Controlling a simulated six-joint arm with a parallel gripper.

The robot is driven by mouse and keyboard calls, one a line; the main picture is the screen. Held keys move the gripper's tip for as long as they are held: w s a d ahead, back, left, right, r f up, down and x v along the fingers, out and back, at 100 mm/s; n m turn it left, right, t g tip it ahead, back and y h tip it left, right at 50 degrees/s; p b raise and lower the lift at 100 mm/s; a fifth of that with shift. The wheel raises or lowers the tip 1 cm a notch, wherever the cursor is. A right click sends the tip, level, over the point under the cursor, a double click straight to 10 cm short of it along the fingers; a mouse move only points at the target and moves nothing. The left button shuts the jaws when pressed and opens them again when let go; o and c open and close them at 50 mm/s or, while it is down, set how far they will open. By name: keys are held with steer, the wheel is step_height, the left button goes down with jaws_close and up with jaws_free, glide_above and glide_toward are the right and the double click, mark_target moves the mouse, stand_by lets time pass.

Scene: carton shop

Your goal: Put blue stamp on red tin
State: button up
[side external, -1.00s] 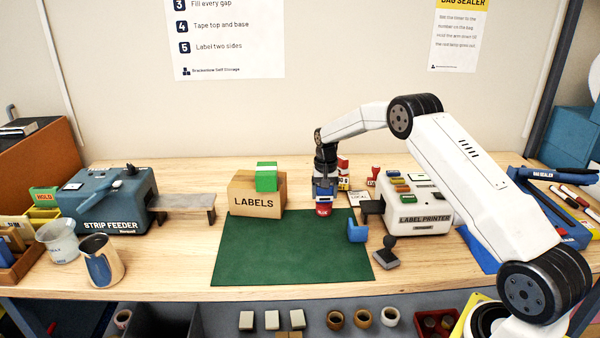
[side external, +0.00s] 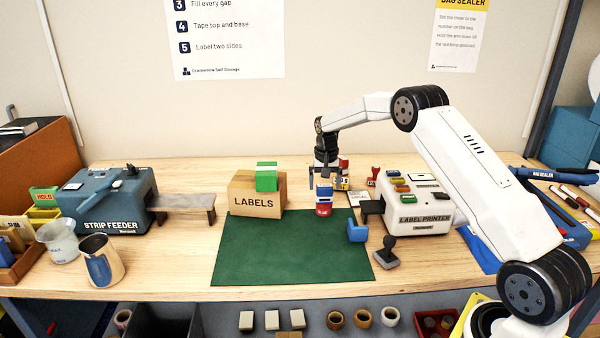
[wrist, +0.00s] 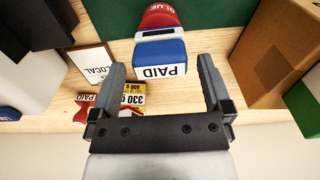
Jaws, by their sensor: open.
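The blue stamp (side external: 324,193), a blue block with a white PAID face, sits on top of the red tin (side external: 323,209) at the back edge of the green mat. In the wrist view the blue stamp (wrist: 162,52) is upper centre, and the red tin (wrist: 159,18), lettered GLUE, shows beyond it, partly hidden. My gripper (side external: 325,175) is just above the stamp. In the wrist view my gripper (wrist: 162,66) is open and empty, with its two fingers apart on either side of the stamp's outline. I see no contact with the stamp.
A LABELS carton (side external: 257,198) with a green block on it stands close at left. A label printer (side external: 417,208), a blue holder (side external: 357,230) and a dark stamp (side external: 387,252) are at right. A yellow-labelled tin (wrist: 125,97) and red stamp (wrist: 84,108) are near. The green mat (side external: 285,255) is clear.

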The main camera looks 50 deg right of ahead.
mark_target(324, 186)
step_height(324, 186, up, 9)
steer(key=shift+f, duration=0.15)
stand_by(0.4)
stand_by(0.4)
steer(key=shift+a, duration=0.25)
steer(key=s+a+f+n+t, duration=0.1)
steer(key=s+a+n, duration=0.3)
steer(key=s+a, duration=0.7)
steer(key=s+a+f+n+t, duration=0.1)
steer(key=s+a+f+n, duration=0.2)
steer(key=s+a, duration=0.8)
steer(key=s+n, duration=0.2)
steer(key=s, duration=0.2)
steer(key=shift+s+a+f+t, duration=0.3)
steer(key=shift+s+a, duration=0.05)
steer(key=shift+a, duration=0.05)
